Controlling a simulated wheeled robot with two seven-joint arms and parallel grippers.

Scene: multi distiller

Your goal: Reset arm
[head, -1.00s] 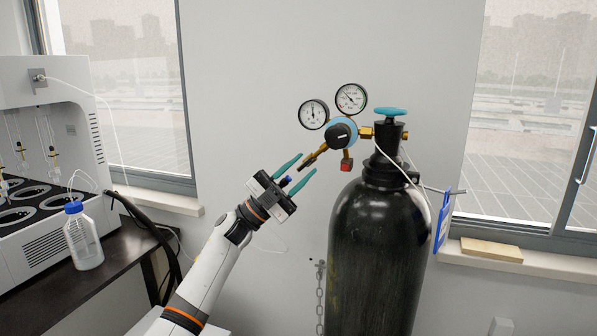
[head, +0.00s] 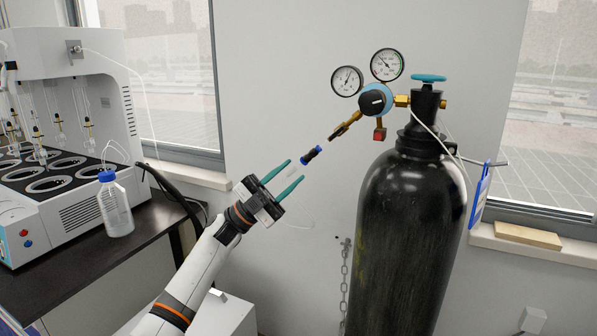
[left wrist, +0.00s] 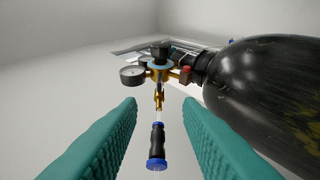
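My left gripper (head: 283,179) is open and empty, with its two teal fingers pointing up and right toward the gas regulator (head: 375,101). A small black connector with blue ends (head: 312,155) hangs in line with the regulator's brass outlet, just beyond the fingertips. In the left wrist view the connector (left wrist: 156,146) lies between the two fingers (left wrist: 160,112), apart from both. The regulator sits on a black gas cylinder (head: 412,230) with a teal valve wheel (head: 428,78). My right gripper is not in either view.
The distiller (head: 70,130) and a clear bottle with a blue cap (head: 115,205) stand on a dark bench (head: 130,240) at the left. A chain (head: 345,275) hangs beside the cylinder. A blue tag (head: 480,195) hangs at the cylinder's right. The wall area above my arm is clear.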

